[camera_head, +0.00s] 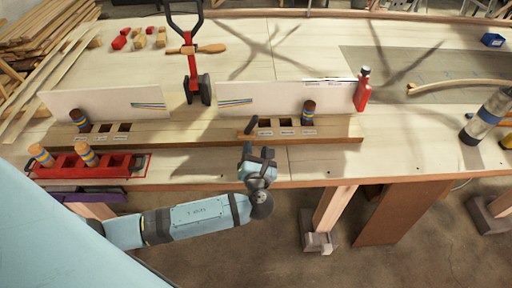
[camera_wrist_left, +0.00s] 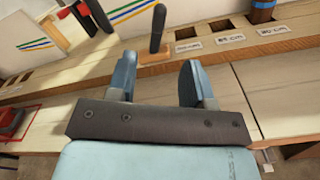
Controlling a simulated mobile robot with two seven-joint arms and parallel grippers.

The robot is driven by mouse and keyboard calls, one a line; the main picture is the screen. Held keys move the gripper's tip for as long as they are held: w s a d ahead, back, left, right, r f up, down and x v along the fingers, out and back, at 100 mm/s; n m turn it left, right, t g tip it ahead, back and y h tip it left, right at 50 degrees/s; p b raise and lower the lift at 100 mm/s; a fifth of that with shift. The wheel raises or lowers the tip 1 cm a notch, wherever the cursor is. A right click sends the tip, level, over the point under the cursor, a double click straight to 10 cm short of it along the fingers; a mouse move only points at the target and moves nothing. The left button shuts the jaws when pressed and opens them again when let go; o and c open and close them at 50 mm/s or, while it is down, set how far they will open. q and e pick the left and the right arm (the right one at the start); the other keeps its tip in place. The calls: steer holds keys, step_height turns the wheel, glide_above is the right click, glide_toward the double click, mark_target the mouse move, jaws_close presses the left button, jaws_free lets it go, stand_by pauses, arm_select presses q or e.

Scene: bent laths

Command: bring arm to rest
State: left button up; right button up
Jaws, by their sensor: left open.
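My left arm comes in from the lower left in the head view. Its gripper (camera_head: 258,156) is at the front edge of the workbench, in front of the right slotted wooden block. In the left wrist view the two blue fingers (camera_wrist_left: 158,82) stand apart with nothing between them. Beyond them is a small wooden piece with a dark upright handle (camera_wrist_left: 157,35), at the left end of the right block's slots. The fingers appear apart from it. My right gripper does not show.
A striped peg stands in each slotted block: left (camera_head: 79,117), right (camera_head: 308,112). A red tray (camera_head: 55,172) with two pegs lies at the front left. A red bottle (camera_head: 362,92) and a red-and-black clamp (camera_head: 194,85) stand behind. Bench legs (camera_head: 334,207) stand below the front edge.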

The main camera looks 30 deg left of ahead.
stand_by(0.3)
arm_select(q)
steer(key=s+n+g+h, duration=1.1)
steer(key=s+n, duration=1.5)
steer(key=n, duration=0.7)
steer(key=w+d+f+t+p, duration=0.1)
steer(key=w+d+f+t, duration=0.1)
steer(key=f, duration=0.3)
steer(key=w+d+f+m+t+h+p, duration=0.1)
steer(key=w+d+f+t+p, duration=0.1)
steer(key=w+d+f+t, duration=0.1)
steer(key=shift+w+d+f+t, duration=0.35)
steer(key=shift+w+f+t, duration=0.35)
steer(key=shift+w+f, duration=0.2)
